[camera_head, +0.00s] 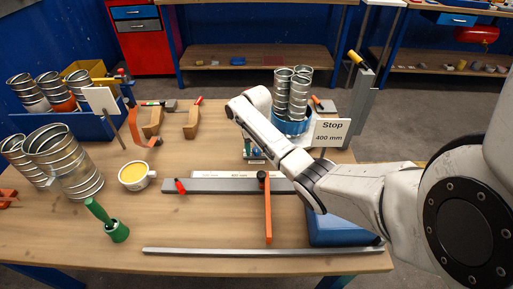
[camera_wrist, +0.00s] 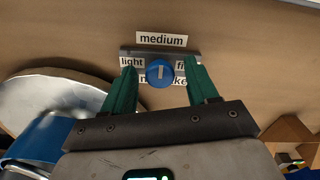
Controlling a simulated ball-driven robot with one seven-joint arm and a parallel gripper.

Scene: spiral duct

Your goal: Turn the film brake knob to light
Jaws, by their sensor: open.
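The film brake knob (camera_wrist: 159,73) is a round blue knob with a white mark, on a small grey plate (camera_wrist: 125,52) in the wrist view. Its mark stands upright, in line with the "medium" label (camera_wrist: 161,40) above. The "light" label (camera_wrist: 132,62) is left of the knob. The right label and the one below are partly hidden by my fingers and the knob. My gripper (camera_wrist: 161,70) is open, its green fingers on either side of the knob. I cannot tell whether they touch it. In the head view my arm mostly hides this spot.
In the head view, metal spiral ducts (camera_head: 293,93) stand in a blue holder behind my arm, beside a "Stop 400 mm" sign (camera_head: 331,132). A grey rail (camera_head: 225,186) with an orange lever (camera_head: 267,210) lies in front. A cup (camera_head: 134,176) and green-handled tool (camera_head: 108,219) stand left.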

